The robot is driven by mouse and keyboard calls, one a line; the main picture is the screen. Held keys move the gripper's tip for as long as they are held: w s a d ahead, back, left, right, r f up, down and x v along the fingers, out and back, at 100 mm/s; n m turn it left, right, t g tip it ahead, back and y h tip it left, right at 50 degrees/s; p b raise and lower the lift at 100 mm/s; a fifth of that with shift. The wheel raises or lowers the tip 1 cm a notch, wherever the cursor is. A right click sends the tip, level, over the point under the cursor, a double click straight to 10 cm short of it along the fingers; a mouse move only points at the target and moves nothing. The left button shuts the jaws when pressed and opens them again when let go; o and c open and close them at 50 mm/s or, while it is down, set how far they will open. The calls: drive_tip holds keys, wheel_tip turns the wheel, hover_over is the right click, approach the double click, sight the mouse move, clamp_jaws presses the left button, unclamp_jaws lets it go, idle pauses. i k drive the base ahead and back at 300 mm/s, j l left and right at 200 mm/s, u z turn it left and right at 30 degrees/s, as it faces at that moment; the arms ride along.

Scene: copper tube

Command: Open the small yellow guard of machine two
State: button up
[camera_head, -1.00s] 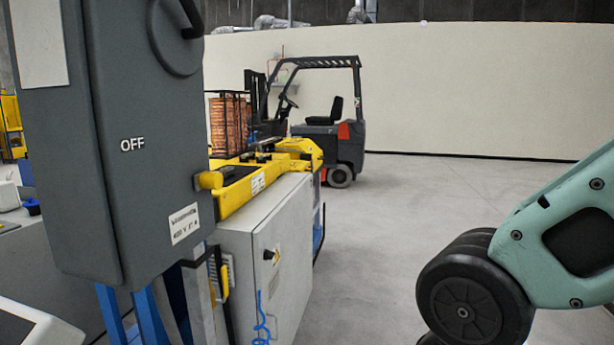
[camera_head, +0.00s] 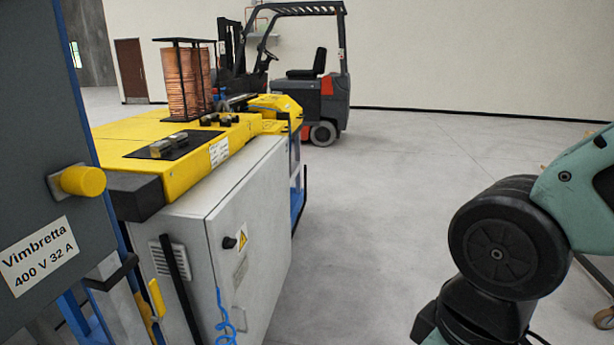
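A machine with a yellow top (camera_head: 205,150) and a grey cabinet (camera_head: 262,195) stands left of centre. Its yellow top carries dark plates with small metal parts. I cannot tell which yellow part is the small guard, or whether this is machine two. A small yellow piece (camera_head: 157,298) sits low on the cabinet's near side, beside a black bar. My arm shows at the right edge; my gripper is out of view.
A grey electrical box (camera_head: 40,130) with a yellow knob (camera_head: 80,181) stands close at the left. Copper coils (camera_head: 187,82) stand in a black frame behind the yellow top. A forklift (camera_head: 318,95) is parked behind. The floor (camera_head: 385,220) between machine and arm is clear.

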sight(271, 128)
drive_tip(key=i+z, duration=0.25)
drive_tip(key=i, duration=1.75)
drive_tip(key=i+u, duration=0.1)
drive_tip(key=i, duration=0.5)
drive_tip(key=i+l, duration=0.15)
drive_tip(key=i, duration=0.5)
drive_tip(key=i+l+u, duration=0.15)
drive_tip(key=i, duration=0.45)
drive_tip(key=i+l+u, duration=0.2)
drive_tip(key=i+u, duration=0.25)
drive_tip(key=i+l+u, duration=0.45)
drive_tip(key=i, duration=0.15)
